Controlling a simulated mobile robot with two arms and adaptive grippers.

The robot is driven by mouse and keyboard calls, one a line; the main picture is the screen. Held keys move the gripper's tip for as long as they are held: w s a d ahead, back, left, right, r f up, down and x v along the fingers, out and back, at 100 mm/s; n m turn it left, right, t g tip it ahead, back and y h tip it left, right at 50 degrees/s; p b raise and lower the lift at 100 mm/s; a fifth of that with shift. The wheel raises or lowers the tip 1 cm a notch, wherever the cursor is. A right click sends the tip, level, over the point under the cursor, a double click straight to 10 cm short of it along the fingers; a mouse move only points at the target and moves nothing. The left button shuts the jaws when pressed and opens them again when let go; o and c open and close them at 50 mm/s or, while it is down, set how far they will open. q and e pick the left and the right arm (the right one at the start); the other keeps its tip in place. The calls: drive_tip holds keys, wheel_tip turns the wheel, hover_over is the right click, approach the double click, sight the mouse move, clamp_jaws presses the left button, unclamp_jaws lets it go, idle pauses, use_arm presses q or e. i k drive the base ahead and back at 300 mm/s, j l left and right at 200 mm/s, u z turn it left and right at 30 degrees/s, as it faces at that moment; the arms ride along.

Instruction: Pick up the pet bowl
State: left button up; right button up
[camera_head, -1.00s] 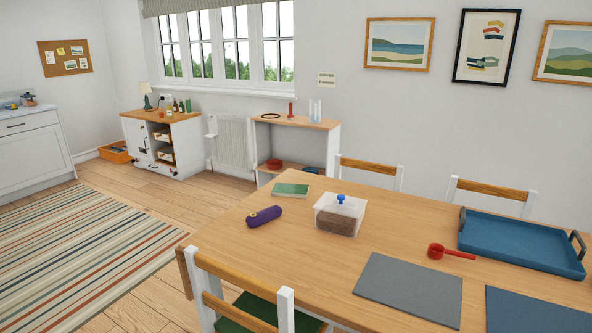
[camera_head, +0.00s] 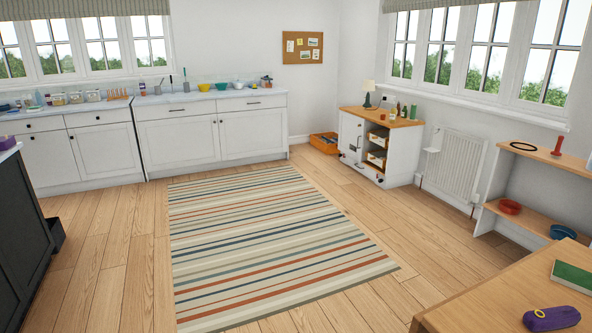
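A red bowl (camera_head: 510,207) and a blue bowl (camera_head: 563,232) sit apart on the lower board of the open shelf unit (camera_head: 540,188) at the right. On the far counter stand a yellow bowl (camera_head: 204,87) and a small teal bowl (camera_head: 221,86). I cannot tell from this distance which of these is the pet bowl. Neither of my grippers is in view.
A striped rug (camera_head: 270,240) lies on clear wooden floor in the middle. The table corner (camera_head: 470,300) with a purple case (camera_head: 551,318) is at lower right. A dark cabinet (camera_head: 22,225) stands at left. An orange crate (camera_head: 324,142) is on the floor.

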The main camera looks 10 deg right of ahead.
sight(557, 232)
drive_tip(key=i+j+u, duration=0.1)
drive_tip(key=i, duration=0.6)
drive_tip(key=i+j, duration=0.15)
drive_tip(key=i, duration=0.55)
drive_tip(key=i+l+z, duration=0.3)
drive_tip(key=z, duration=0.15)
drive_tip(key=i+l+z, duration=0.1)
drive_tip(key=i+z, duration=0.3)
drive_tip(key=i, duration=0.15)
drive_tip(key=i+z, duration=0.45)
drive_tip(key=i+j+z, duration=0.2)
drive_tip(key=i+z, duration=0.25)
drive_tip(key=i+j+z, duration=0.4)
drive_tip(key=i+l, duration=0.2)
drive_tip(key=i, duration=0.35)
drive_tip(key=i+l+z, duration=0.1)
drive_tip(key=i, duration=0.45)
drive_tip(key=i+l, duration=0.25)
drive_tip(key=i, duration=0.35)
drive_tip(key=i+l+z, duration=0.1)
drive_tip(key=i, duration=0.45)
